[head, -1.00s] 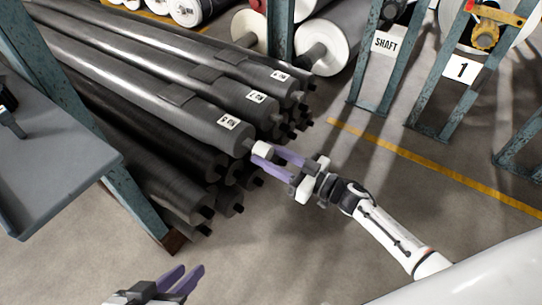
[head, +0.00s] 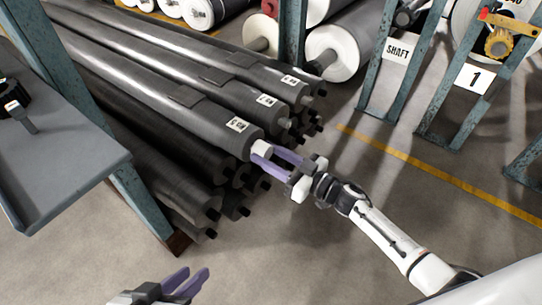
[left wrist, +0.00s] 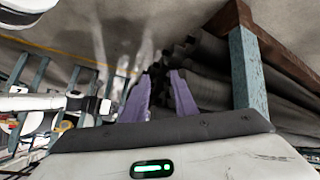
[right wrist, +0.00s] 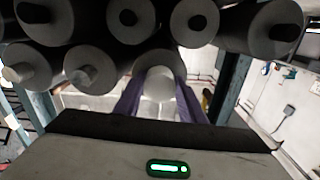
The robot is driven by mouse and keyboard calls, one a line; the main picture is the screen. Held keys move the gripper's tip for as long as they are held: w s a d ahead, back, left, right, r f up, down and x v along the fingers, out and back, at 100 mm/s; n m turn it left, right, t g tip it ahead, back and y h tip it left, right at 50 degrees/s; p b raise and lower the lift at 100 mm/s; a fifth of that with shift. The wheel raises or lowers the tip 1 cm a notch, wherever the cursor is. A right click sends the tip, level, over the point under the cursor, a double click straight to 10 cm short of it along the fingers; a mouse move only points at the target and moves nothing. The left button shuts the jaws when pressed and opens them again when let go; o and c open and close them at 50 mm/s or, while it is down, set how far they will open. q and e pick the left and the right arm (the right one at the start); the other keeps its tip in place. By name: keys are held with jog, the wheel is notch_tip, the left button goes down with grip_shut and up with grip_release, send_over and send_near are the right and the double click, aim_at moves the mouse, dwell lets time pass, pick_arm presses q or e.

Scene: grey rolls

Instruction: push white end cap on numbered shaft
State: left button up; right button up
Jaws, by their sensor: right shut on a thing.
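The numbered shaft (head: 215,112) is a long grey roll on the front of the stack's top layer, with a white number label (head: 238,124) near its end; I cannot read the number surely. The white end cap (head: 262,146) is at that shaft's near end and seems to touch it; how far it is on, I cannot tell. My right gripper (head: 264,156) is shut on the cap, its purple fingers on either side; the cap also shows between them in the right wrist view (right wrist: 159,85). My left gripper (head: 194,278) is open and empty, low in the head view.
More labelled rolls lie behind, with dark rolls (head: 165,165) stacked below. A blue rack post (head: 142,205) and a grey shelf (head: 70,165) stand at left. Blue frames with a SHAFT sign (head: 397,51) and a 1 sign (head: 475,78) stand at right. The floor in front is clear.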

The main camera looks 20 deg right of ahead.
pick_arm(q)
jog(key=shift+f, duration=0.1)
pick_arm(e)
jog(key=shift+w+a, duration=0.25)
jog(key=shift+w, duration=0.05)
jog(key=o, duration=1.1)
jog(key=shift+s+d, duration=0.15)
pick_arm(q)
jog(key=p, duration=0.1)
jog(key=a+p, duration=0.2)
jog(key=shift+s+f+n+y, duration=0.3)
jog(key=shift+y, duration=0.1)
pick_arm(e)
jog(key=v, duration=1)
